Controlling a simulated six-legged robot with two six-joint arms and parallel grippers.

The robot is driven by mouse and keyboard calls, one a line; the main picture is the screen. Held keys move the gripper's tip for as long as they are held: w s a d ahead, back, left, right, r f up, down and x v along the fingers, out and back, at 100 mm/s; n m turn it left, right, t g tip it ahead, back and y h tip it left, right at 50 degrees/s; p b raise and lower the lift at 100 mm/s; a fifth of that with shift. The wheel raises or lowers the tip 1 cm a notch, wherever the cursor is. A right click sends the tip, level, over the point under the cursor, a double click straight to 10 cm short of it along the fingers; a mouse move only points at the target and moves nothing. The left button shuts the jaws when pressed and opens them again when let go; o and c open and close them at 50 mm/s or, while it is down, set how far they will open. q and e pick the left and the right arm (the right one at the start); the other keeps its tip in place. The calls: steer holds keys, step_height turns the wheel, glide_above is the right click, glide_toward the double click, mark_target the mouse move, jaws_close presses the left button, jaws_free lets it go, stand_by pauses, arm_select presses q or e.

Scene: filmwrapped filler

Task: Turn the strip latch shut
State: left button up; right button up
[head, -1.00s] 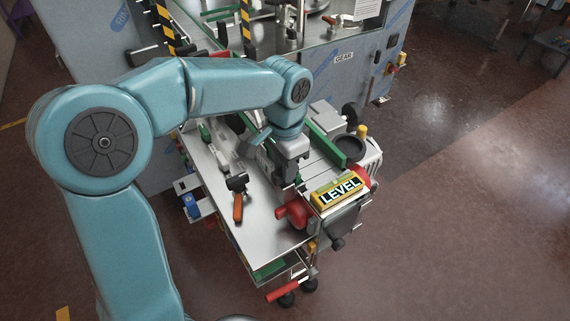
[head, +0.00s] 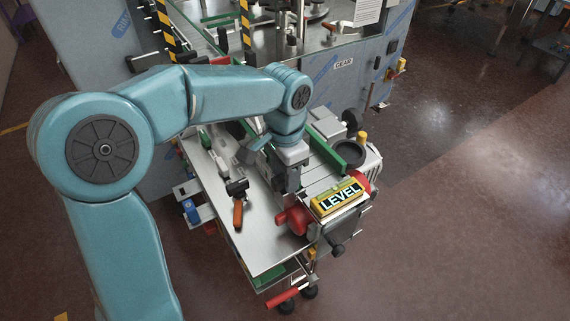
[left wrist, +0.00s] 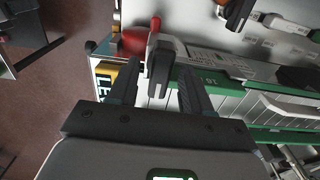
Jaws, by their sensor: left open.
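My left gripper (head: 287,185) points down over the metal table between the orange-handled tool and the red knob. In the left wrist view its two dark fingers (left wrist: 157,72) stand apart. A dark grey lever (left wrist: 160,65), which I take for the strip latch, shows between and beyond them. I cannot tell whether a finger touches it. In the head view the gripper hides that spot. The latch's angle is hard to judge. My right gripper is in neither view.
A yellow LEVEL sign (head: 339,198) and a red knob (head: 296,220) stand close to the gripper's right. An orange-handled tool (head: 238,212) lies to its left. A green rail (head: 327,150) and a dark round cup (head: 350,154) are behind. The table's front (head: 262,250) is bare.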

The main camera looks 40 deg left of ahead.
arm_select(q)
step_height(320, 180, up, 16)
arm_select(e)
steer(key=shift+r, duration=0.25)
arm_select(q)
steer(key=shift+s, duration=0.1)
stand_by(0.5)
